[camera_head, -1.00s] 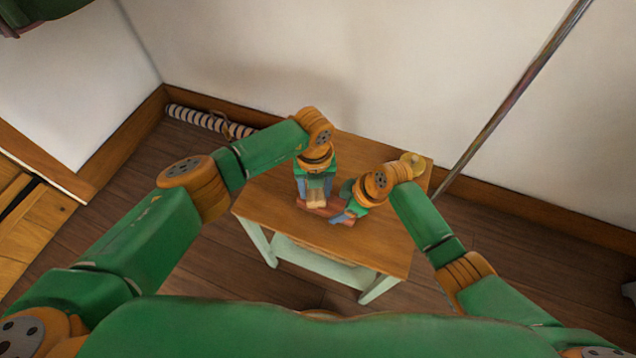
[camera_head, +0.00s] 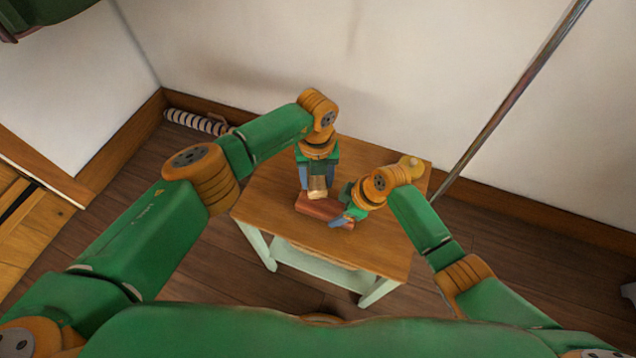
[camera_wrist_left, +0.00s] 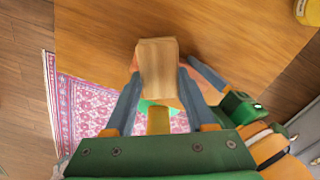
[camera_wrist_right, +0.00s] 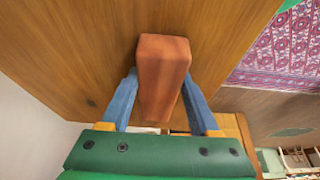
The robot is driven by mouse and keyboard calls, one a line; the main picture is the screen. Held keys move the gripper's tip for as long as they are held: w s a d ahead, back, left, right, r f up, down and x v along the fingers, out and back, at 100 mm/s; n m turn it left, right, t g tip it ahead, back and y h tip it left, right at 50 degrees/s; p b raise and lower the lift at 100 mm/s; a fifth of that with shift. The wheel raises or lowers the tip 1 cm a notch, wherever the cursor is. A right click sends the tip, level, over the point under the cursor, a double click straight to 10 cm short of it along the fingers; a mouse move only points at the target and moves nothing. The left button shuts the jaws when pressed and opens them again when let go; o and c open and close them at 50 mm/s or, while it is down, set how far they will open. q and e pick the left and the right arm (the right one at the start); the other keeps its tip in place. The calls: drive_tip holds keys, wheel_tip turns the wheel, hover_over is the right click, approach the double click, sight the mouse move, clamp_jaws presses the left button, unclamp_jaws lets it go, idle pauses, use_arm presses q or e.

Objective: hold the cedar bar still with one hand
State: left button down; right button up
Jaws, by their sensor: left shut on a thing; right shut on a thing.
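The cedar bar (camera_head: 326,211) is a reddish block lying low over the small wooden table (camera_head: 275,207). My right gripper (camera_head: 352,213) is shut on its right end, one finger on each side, as the right wrist view shows the bar (camera_wrist_right: 163,72) between the fingers. My left gripper (camera_head: 318,183) is shut on a pale wooden block (camera_wrist_left: 157,72) and points down over the bar's left part. The block (camera_head: 317,195) is at the bar's upper side; I cannot tell if they touch. The bar is mostly hidden in the left wrist view.
A small yellow thing (camera_wrist_left: 308,12) stands at the table's far right corner. A striped roll (camera_head: 197,121) lies by the wall. A slanted pole (camera_head: 510,100) rises right of the table. A pink patterned rug (camera_wrist_right: 285,48) shows in the wrist views. The table's left and front are clear.

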use_arm(q)
drive_tip(key=shift+r, duration=2.2)
use_arm(e)
drive_tip(key=o, duration=1.5)
use_arm(q)
drive_tip(key=shift+s, duration=0.1)
use_arm(e)
drive_tip(key=v, duration=1.2)
drive_tip(key=shift+s, duration=0.1)
